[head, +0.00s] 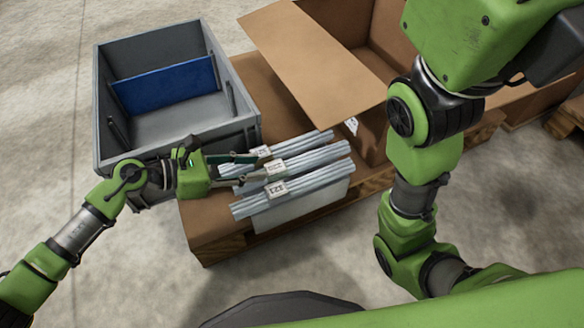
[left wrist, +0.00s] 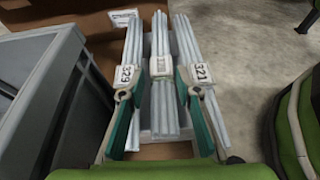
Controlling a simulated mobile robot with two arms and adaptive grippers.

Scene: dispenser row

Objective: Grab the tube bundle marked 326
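Three bundles of pale grey tubes lie side by side on a light stand (head: 300,212). The middle bundle (head: 315,158) has a white tag (left wrist: 160,66) that is small and blurred, possibly 326. The back bundle (head: 300,144) shows as the left one in the left wrist view, its tag (left wrist: 124,75) reading about 329. The front bundle (head: 310,182) is the right one there, tagged 321 (left wrist: 202,72). My left gripper (head: 254,168) is open. Its green fingers (left wrist: 158,92) stand either side of the middle bundle, near its tag. My right gripper is out of view.
A grey bin (head: 178,145) with a blue divider (head: 165,86) stands left of the bundles. An open cardboard box (head: 310,55) is behind them, its flap leaning over. My right arm hangs at the right.

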